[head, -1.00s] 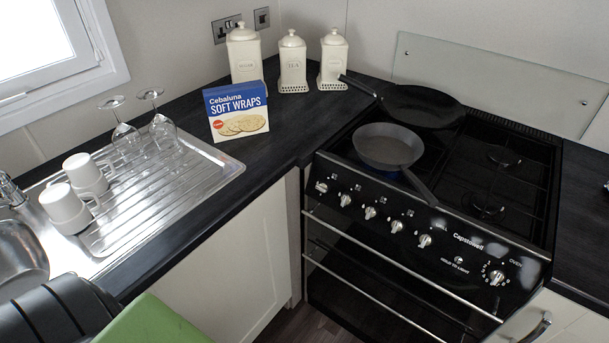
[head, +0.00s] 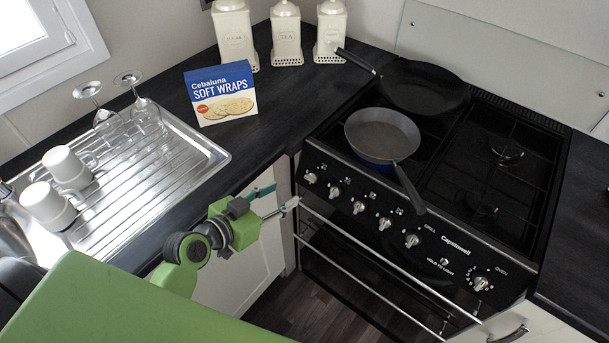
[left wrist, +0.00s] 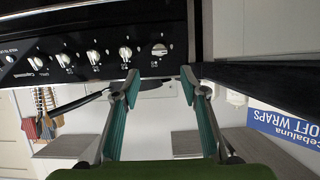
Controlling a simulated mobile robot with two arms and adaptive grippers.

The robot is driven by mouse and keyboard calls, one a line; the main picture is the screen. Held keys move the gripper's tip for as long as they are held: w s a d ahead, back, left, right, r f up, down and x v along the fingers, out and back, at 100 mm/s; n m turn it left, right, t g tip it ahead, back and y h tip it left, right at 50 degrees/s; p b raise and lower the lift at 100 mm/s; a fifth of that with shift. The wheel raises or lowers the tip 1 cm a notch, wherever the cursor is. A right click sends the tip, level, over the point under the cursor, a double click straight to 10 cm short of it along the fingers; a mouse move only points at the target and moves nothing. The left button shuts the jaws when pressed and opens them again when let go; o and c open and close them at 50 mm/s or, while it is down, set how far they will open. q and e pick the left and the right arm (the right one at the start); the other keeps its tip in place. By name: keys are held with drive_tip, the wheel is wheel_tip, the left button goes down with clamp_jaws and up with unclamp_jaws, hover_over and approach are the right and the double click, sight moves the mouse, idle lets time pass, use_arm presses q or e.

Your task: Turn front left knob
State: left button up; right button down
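The black cooker's front panel (head: 395,228) carries a row of silver knobs. The leftmost knob (head: 311,178) and the knob beside it (head: 335,193) are nearest my left gripper (head: 285,197). The gripper is just left of the panel, apart from the knobs. In the left wrist view, my left gripper (left wrist: 160,77) is open and empty, its two teal fingers spread. The end knob (left wrist: 158,50) shows beyond and between the fingertips, with more knobs (left wrist: 94,57) to its left. The small markings are too small to read. My right gripper is not in view.
A small pan (head: 382,135) stands on the front left of the hob, its handle (head: 409,188) reaching over the panel. A larger pan (head: 425,88) is behind it. An oven rail (head: 375,262) runs below the knobs. A wraps box (head: 221,93) stands on the left worktop.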

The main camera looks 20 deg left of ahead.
sight(309, 179)
use_arm(q)
drive_tip(key=p+x, duration=0.1)
drive_tip(key=x, duration=1.1)
drive_tip(key=c, duration=1.1)
